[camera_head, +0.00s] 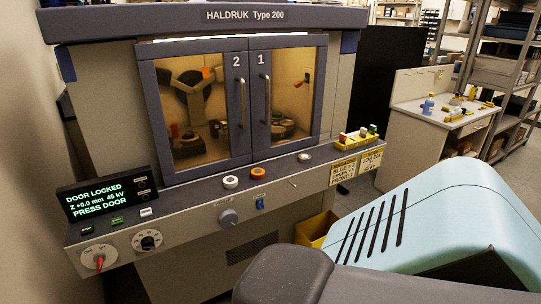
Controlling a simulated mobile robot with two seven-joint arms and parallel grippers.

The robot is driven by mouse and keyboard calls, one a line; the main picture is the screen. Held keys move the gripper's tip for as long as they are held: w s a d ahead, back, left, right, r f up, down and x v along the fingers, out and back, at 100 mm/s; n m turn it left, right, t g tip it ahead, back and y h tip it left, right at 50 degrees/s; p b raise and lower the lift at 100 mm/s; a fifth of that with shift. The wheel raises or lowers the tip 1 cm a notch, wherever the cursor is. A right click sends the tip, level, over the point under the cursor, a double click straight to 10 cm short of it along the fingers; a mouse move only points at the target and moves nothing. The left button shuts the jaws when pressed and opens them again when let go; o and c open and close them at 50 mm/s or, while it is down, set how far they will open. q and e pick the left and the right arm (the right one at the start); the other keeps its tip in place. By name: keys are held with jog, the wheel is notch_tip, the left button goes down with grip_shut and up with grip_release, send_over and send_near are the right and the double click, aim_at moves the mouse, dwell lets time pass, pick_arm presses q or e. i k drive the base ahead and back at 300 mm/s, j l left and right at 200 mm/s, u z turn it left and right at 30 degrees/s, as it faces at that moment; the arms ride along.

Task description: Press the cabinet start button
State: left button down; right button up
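The cabinet (100,42), marked HALDRUK Type 200, stands upright ahead with its two glass doors, 2 (200,105) and 1 (290,95), shut. Its display (106,196) reads DOOR LOCKED, Z +0.0 mm, 45 kV, PRESS DOOR. Below the display, the front ledge carries a dark button (87,229), a green button (117,220) and a white button (146,211). A round white piece (230,182) and a round orange piece (258,172) sit on the ledge below the doors. Button labels are too small to read, so I cannot tell which one is start. Neither gripper is in view.
The front panel has a red switch (99,260), a black dial (148,241), a grey knob (229,217) and a blue switch (260,203). Small coloured blocks (355,137) stand at the ledge's right end. A yellow bin (314,230) is below. A workbench (415,130) stands right.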

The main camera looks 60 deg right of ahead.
aim_at(117, 221)
jog(key=k+l, duration=0.45)
jog(key=z, duration=1.55)
